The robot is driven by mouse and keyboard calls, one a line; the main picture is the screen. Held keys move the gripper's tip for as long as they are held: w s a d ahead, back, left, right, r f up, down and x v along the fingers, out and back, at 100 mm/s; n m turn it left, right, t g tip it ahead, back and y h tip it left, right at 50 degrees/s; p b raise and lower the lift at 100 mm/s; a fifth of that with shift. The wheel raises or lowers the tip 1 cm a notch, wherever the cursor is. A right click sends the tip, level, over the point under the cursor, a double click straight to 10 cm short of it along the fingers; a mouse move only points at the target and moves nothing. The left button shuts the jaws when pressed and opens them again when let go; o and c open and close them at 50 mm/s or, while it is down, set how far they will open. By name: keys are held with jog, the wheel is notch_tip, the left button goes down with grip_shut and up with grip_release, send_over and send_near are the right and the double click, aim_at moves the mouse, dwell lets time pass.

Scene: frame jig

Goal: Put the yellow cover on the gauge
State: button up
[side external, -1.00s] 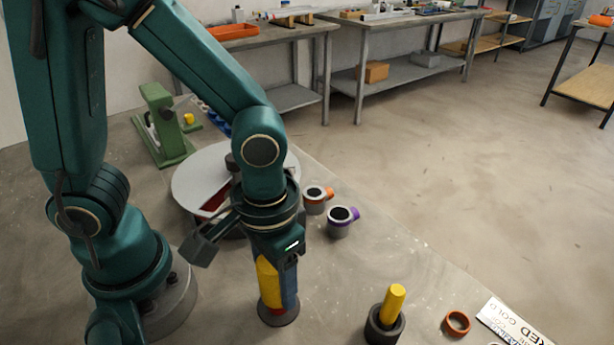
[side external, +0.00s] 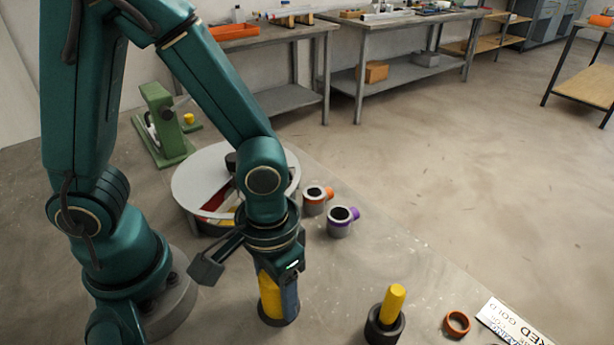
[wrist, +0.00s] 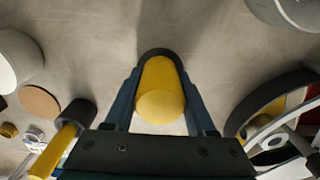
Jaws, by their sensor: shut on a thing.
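A yellow cylinder (side external: 269,294), which I take for the cover, stands upright with a dark round rim (side external: 278,319) at its foot. My gripper (side external: 279,300) points down and is shut on this cylinder, with a blue finger on its right side. In the wrist view the yellow cylinder (wrist: 160,103) sits between the two fingers, with the dark rim behind its far end. A second, thinner yellow cylinder (side external: 393,302) stands in a dark cup (side external: 384,328) to the right. I cannot tell which thing is the gauge.
A round grey-topped drum (side external: 196,176) with a cut-out stands behind my gripper. Orange-marked (side external: 314,203) and purple-marked (side external: 340,225) grey cups stand beside it. A green stand (side external: 160,125) is farther back. An orange ring (side external: 456,323) and a sign (side external: 512,325) lie at right.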

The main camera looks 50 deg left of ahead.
dwell(0.3)
jog(key=o, duration=1.6)
jog(key=shift+c, duration=0.2)
jog(key=shift+r, duration=0.1)
jog(key=shift+r, duration=0.65)
jog(key=shift+r, duration=0.1)
jog(key=shift+r, duration=3.4)
